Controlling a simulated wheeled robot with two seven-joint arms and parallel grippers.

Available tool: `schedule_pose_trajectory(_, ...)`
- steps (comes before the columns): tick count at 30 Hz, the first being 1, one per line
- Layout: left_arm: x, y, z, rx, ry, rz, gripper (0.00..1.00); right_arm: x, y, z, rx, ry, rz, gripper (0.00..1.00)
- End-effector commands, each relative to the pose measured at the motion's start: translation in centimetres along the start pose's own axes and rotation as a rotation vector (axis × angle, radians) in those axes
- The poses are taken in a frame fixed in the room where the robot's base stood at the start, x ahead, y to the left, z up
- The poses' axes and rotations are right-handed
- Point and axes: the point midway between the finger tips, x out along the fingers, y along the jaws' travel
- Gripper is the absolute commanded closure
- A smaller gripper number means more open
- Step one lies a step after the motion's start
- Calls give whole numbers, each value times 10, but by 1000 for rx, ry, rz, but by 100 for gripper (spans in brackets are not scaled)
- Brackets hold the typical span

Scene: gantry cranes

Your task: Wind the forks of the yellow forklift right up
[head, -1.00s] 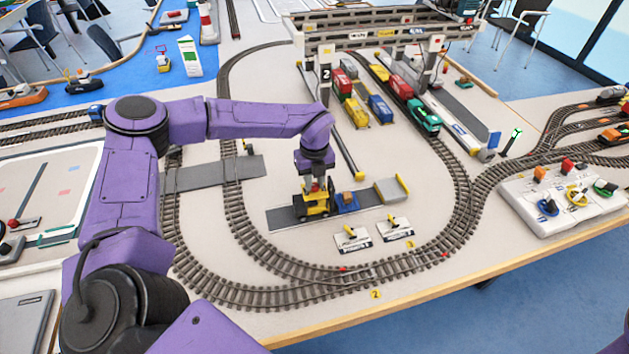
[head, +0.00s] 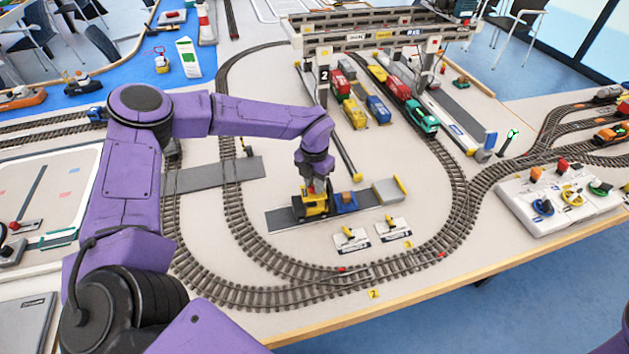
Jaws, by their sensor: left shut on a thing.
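The small yellow forklift (head: 314,206) stands on a grey strip (head: 281,219) inside the oval of track. My left gripper (head: 316,188) points straight down over it and is shut on a small part at its top, which the fingers hide. The forks are too small to make out. My right gripper is not in view.
Two small white plates with yellow levers (head: 351,238) lie in front of the strip. A gantry crane (head: 323,78) spans several wagons behind. A white control box (head: 556,200) with coloured knobs stands at the right. The board between strip and gantry is mostly clear.

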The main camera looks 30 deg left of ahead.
Motion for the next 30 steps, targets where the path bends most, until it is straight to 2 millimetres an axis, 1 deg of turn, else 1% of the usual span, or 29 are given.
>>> schedule_pose_trajectory(15,-2,-2,0,468,0,0,100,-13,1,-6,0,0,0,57)
schedule_pose_trajectory(30,-1,-3,-1,816,0,0,100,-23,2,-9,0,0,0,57)
